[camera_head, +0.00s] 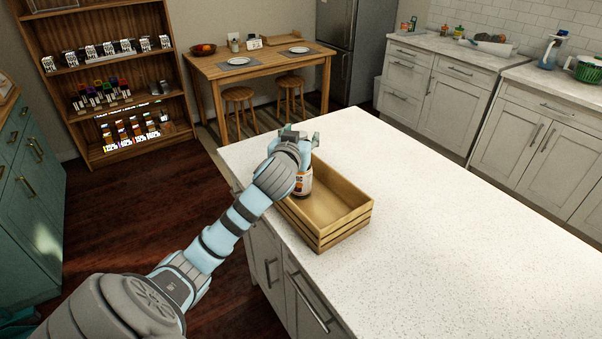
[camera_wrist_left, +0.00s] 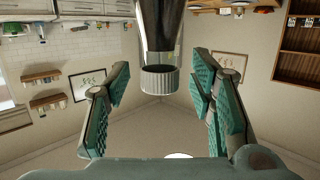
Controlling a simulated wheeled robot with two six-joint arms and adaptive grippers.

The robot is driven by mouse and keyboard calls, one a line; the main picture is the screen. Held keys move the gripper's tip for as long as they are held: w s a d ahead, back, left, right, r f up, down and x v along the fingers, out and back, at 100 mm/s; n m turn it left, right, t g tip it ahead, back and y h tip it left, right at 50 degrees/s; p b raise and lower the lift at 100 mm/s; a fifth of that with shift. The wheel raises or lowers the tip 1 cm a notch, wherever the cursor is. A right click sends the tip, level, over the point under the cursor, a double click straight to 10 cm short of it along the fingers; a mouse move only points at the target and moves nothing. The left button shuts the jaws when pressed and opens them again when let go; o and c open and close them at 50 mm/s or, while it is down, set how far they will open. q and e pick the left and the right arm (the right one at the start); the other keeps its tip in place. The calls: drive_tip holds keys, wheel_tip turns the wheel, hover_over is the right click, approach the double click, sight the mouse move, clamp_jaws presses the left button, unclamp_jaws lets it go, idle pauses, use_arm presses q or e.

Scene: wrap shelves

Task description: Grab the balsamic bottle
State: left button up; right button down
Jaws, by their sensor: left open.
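The balsamic bottle (camera_head: 304,182) stands in the wooden crate on the white counter. In the head view only its lower part with a white and orange label shows; my arm and gripper hide the rest. In the left wrist view its dark neck and ribbed grey cap (camera_wrist_left: 160,80) come in from the top edge. My left gripper (camera_head: 300,137) is at the bottle's upper part. In the wrist view its green-padded fingers (camera_wrist_left: 160,100) are wide apart, one on each side of the cap, with gaps between. My right gripper is in neither view.
The wooden crate (camera_head: 345,228) sits at the counter's left edge, and the rest of its inside looks empty. The white counter (camera_head: 450,230) is clear to the right. A stocked wooden shelf (camera_head: 75,75) and a set table (camera_head: 262,62) stand at the back.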

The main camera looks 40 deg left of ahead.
use_arm(q)
drive_tip(key=shift+w+a+f, duration=0.1)
drive_tip(key=shift+w+f, duration=0.05)
drive_tip(key=shift+w, duration=0.1)
clamp_jaws()
idle(0.3)
